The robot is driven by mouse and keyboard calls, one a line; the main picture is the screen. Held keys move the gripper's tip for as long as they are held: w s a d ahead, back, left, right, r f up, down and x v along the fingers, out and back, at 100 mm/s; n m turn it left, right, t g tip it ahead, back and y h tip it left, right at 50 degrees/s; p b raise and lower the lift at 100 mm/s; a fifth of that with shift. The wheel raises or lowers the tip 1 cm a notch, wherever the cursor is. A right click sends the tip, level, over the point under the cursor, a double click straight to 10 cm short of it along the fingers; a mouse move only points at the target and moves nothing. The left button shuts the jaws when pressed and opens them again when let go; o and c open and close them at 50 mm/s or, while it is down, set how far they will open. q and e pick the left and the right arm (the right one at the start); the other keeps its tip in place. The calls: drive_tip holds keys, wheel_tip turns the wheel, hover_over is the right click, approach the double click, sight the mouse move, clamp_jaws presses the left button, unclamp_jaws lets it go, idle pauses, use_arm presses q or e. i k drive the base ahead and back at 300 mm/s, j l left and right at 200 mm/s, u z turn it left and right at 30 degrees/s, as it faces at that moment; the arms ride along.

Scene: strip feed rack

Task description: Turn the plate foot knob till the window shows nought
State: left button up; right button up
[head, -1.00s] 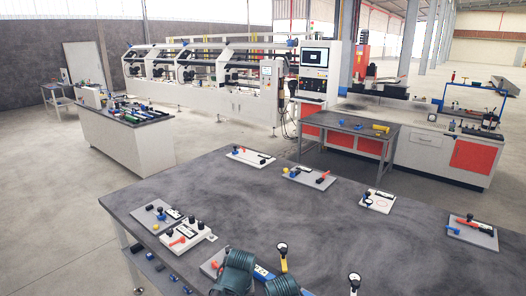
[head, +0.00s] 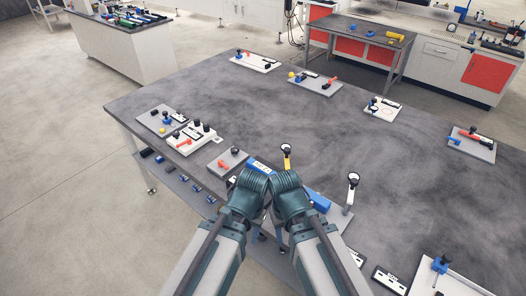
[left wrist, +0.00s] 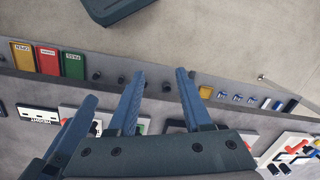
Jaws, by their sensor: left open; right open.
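Several small plates with knobs and levers lie on the grey table. One is a white plate (head: 202,141) with dark knobs, and another is a grey plate (head: 214,168) with a red lever and a dark knob. I cannot tell which has the foot knob, and no window reading is legible. My right gripper (head: 279,238) is mostly hidden behind its wrist in the head view, beside the left wrist. My left gripper (left wrist: 157,100) is open in the left wrist view, with nothing between its fingers. Another blue finger shows at the left there.
A low shelf with small blue items (head: 197,188) runs along the table's near left edge. The table's middle (head: 290,115) is clear.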

sight(235, 150)
drive_tip(key=i+j, duration=0.3)
drive_tip(key=j, duration=0.15)
drive_tip(key=i+j, duration=0.35)
drive_tip(key=j+z, duration=0.05)
drive_tip(key=j, duration=0.05)
